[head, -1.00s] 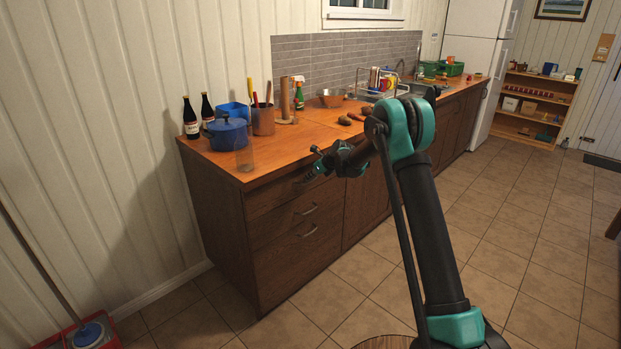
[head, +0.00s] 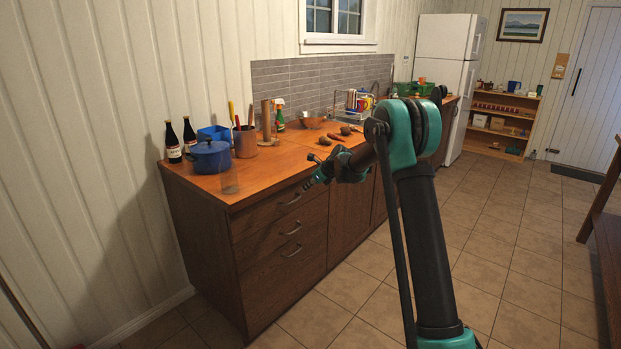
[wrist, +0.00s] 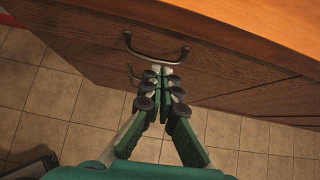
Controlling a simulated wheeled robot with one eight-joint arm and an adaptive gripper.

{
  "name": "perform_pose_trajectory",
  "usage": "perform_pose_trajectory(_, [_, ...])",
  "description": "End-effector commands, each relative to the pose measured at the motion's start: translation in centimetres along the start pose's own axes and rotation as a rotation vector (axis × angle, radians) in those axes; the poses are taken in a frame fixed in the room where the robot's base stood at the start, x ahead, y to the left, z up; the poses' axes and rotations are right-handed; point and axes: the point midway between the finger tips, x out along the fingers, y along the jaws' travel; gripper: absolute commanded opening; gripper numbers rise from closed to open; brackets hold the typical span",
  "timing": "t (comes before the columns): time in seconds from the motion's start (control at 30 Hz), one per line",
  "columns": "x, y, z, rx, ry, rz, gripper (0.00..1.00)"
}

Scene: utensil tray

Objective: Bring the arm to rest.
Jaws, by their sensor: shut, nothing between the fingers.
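My gripper (head: 310,184) is in front of the wooden counter's drawers, at about the height of the top drawer. In the wrist view my gripper (wrist: 158,72) has its fingertips together and nothing between them. The fingertips appear just below a metal drawer handle (wrist: 157,54); I cannot tell whether they touch the drawer front. The drawers look closed. My arm reaches up from the bottom of the head view and bends down toward the counter.
The counter top (head: 215,182) holds a blue pot (head: 210,157), two dark bottles (head: 173,142), a utensil holder (head: 245,143) and a dish rack (head: 357,104). A shelf (head: 503,125) stands at the back right. The tiled floor (head: 490,245) right of my arm is clear.

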Motion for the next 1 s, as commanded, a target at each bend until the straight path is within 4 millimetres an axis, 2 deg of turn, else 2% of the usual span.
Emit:
perform_pose_trajectory(0.17, [-5.4, 1.4, -3.0, -0.239, 0.056, -0.026, 0.00])
perform_pose_trajectory(0.3, [-10.7, 3.3, -6.6, -0.502, 0.127, -0.036, 0.00])
perform_pose_trajectory(0.47, [-16.2, 6.1, -11.3, -0.798, 0.214, -0.026, 0.00])
perform_pose_trajectory(0.7, [-23.6, 11.4, -19.3, -1.231, 0.348, 0.039, 0.00])
perform_pose_trajectory(1.0, [-30.7, 19.3, -30.7, -1.749, 0.505, 0.214, 0.00])
